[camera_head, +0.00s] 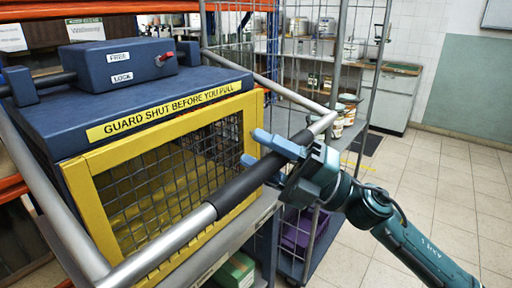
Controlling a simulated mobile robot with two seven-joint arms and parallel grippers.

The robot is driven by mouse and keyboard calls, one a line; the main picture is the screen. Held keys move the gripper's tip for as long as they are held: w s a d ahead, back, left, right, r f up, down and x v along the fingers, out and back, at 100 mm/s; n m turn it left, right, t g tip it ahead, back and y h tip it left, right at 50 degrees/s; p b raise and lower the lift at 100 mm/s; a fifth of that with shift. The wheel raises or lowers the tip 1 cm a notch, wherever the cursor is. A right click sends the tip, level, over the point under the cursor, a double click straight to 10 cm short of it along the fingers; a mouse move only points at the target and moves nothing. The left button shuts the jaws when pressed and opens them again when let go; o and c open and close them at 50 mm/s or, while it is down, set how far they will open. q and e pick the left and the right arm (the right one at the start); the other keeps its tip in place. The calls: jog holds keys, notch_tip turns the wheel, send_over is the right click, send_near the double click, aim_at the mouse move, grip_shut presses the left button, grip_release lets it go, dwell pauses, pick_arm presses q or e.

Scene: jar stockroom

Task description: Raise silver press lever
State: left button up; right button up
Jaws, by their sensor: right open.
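The silver press lever (172,232) is a U-shaped silver bar with a black grip sleeve (243,186) on its crosspiece. It slants across the front of the dark blue press (60,118), with its side arms running back along both sides. My right gripper (252,147) is open at the right part of the crosspiece, by the upper end of the black sleeve. Its blue fingers overlap the bar in the picture; I cannot tell whether they touch it. The yellow-framed mesh guard (78,190) appears shut behind the bar. My left gripper is out of view.
A blue block marked FREE and LOCK (120,65) with a red-tipped knob (165,57) sits on the press. A wire cage trolley (330,75) stands behind my gripper, with a purple crate (298,228) low down. The tiled floor (445,180) at right is clear.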

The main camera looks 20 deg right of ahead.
jog(key=shift+c, duration=0.2)
grip_shut()
dwell(0.3)
